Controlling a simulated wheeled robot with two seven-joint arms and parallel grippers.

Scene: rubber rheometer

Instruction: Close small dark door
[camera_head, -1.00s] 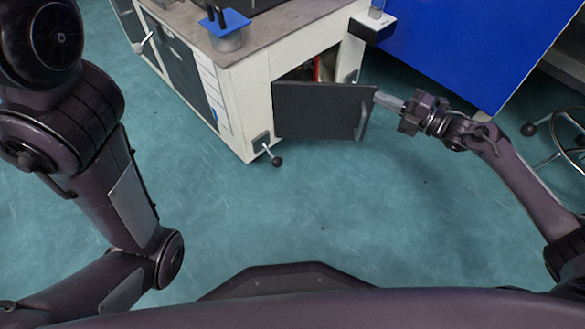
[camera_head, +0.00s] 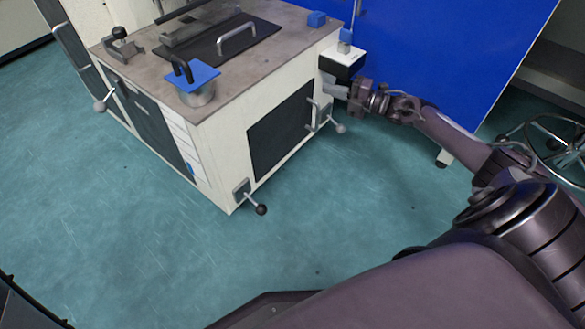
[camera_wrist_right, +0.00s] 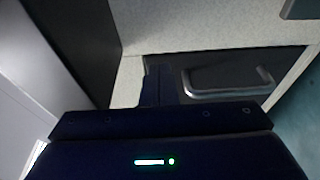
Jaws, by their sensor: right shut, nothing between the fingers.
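The small dark door (camera_head: 281,130) on the front of the white cabinet looks flush with its frame in the head view. No opening shows around it. Its metal handle (camera_head: 319,113) is at the door's right edge. In the wrist view the dark door (camera_wrist_right: 235,62) and its handle (camera_wrist_right: 228,85) show beyond my fingers. My right gripper (camera_head: 331,88) is shut and empty, close to the cabinet front just above and right of the handle. Whether it touches the door is unclear. My left gripper is out of view.
A steel pot with a blue lid (camera_head: 193,84) and a handled dark plate (camera_head: 228,37) are on the cabinet top (camera_head: 135,75). A black box (camera_head: 342,65) juts out above my right gripper. Blue panel (camera_head: 450,50) stands behind. Floor in front is clear.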

